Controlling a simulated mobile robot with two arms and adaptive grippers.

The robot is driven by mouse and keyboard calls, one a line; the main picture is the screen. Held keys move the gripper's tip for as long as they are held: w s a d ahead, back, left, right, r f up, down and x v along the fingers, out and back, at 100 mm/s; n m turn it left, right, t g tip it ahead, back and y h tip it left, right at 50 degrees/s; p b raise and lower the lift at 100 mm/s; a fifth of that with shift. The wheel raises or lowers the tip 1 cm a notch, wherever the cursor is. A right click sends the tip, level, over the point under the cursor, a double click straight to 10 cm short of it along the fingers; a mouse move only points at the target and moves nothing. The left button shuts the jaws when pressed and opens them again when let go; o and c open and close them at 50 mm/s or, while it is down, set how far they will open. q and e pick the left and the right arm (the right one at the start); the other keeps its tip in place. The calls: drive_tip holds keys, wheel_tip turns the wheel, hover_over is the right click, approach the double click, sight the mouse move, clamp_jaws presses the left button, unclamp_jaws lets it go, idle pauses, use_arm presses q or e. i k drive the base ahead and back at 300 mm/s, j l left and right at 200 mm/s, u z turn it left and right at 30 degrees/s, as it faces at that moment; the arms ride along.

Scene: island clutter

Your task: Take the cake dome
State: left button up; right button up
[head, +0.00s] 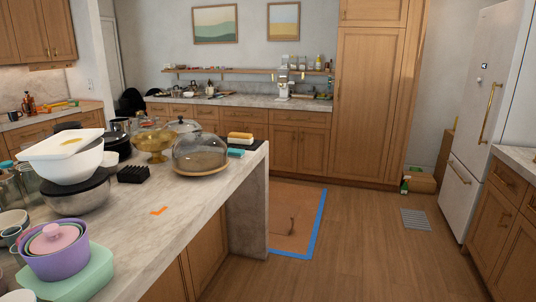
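A clear glass cake dome (200,152) sits on the island countertop near its far right corner. It rests over a round wooden base (202,173), and a small dark knob shows on top. Another clear lid with a dark knob (182,125) stands just behind it and is partly hidden. A gold pedestal bowl (154,144) stands to the left of the dome. Neither of my grippers shows in the head view.
Stacked bowls (66,160), a purple pot (56,250) and a black slotted block (133,174) crowd the island's left side. Sponges (240,138) lie beside the dome. The island's (180,222) front right strip is mostly bare. Wooden floor (350,255) right of it is open.

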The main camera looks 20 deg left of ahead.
sight(199, 151)
drive_tip(key=i+u, duration=0.15)
drive_tip(key=i, duration=0.45)
drive_tip(key=i+l+u, duration=0.1)
drive_tip(key=i, duration=0.5)
drive_tip(key=i+l+u, duration=0.15)
drive_tip(key=i, duration=0.45)
drive_tip(key=l, duration=0.1)
